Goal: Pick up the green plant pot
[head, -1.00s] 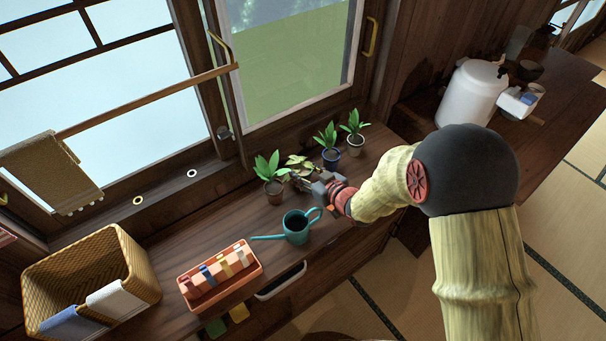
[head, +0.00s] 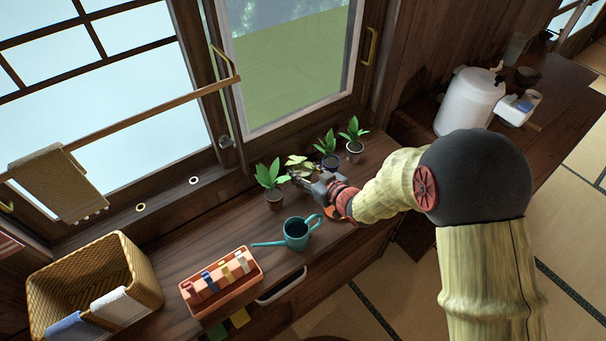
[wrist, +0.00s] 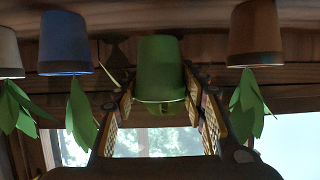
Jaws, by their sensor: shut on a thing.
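The green plant pot (wrist: 161,70) appears upside down in the wrist view, between the two fingers of my gripper (wrist: 164,110). The gripper is shut on it. In the head view my gripper (head: 308,181) is over the wooden counter, and the plant's pale yellow-green leaves (head: 300,163) show beside it. The green pot itself is mostly hidden there by the gripper. I cannot tell whether its base touches the counter.
A brown pot (head: 274,200) stands left of my gripper; a blue pot (head: 331,161) and a grey-white pot (head: 354,152) stand to the right. A teal watering can (head: 297,234), an orange tray (head: 222,284) and a wicker basket (head: 142,273) are nearer. The window is behind.

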